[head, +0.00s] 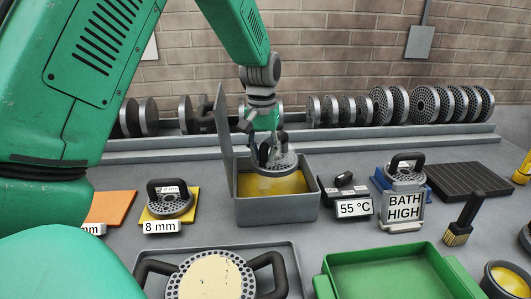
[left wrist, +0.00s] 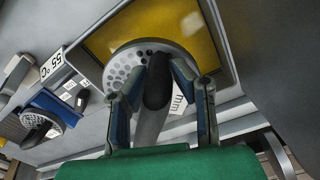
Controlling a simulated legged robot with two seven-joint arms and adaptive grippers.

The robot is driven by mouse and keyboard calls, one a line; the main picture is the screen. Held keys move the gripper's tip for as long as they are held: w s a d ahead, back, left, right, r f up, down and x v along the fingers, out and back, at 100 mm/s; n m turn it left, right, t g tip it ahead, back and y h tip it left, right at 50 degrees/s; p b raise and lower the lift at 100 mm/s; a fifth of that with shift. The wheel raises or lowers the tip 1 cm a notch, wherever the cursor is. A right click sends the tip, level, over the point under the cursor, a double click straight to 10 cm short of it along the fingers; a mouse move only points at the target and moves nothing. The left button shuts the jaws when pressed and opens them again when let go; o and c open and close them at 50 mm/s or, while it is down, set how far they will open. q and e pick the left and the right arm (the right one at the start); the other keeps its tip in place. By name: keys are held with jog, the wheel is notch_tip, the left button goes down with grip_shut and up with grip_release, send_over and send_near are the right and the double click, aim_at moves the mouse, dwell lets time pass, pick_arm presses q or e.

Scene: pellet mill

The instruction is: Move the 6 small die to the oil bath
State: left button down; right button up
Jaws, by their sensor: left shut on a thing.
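The oil bath (head: 277,211) is a grey open box of yellow oil with its lid raised at the left. My left gripper (head: 268,150) is shut on the dark handle of a round, perforated small die (head: 282,162), inside the box opening. In the left wrist view my left gripper (left wrist: 152,85) has its fingers on both sides of the handle, and the die (left wrist: 122,66) shows against the yellow oil (left wrist: 150,28). A label on the handle ends in "mm"; its number is hidden. I cannot tell whether the die touches the oil. My right gripper is not in view.
An 8 mm die (head: 170,204) sits on a yellow mat, beside an empty orange mat (head: 112,206). A 55 °C display (head: 354,208) and a BATH HIGH sign (head: 403,207) stand right of the bath. A green tray (head: 395,272) and a large die (head: 211,277) lie in front.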

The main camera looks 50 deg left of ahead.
aim_at(264, 169)
pick_arm(q)
jog(key=shift+w+a, duration=0.1)
jog(key=shift+a, duration=0.1)
jog(key=shift+d, duration=0.1)
jog(key=shift+d+f, duration=0.15)
jog(key=shift+d, duration=0.25)
jog(key=shift+a+f, duration=0.1)
jog(key=shift+a, duration=0.05)
dwell(0.3)
jog(key=shift+f, duration=0.1)
jog(key=shift+a+f, duration=0.15)
jog(key=shift+f, duration=0.45)
jog(key=shift+f, duration=0.15)
jog(key=shift+f, duration=1.4)
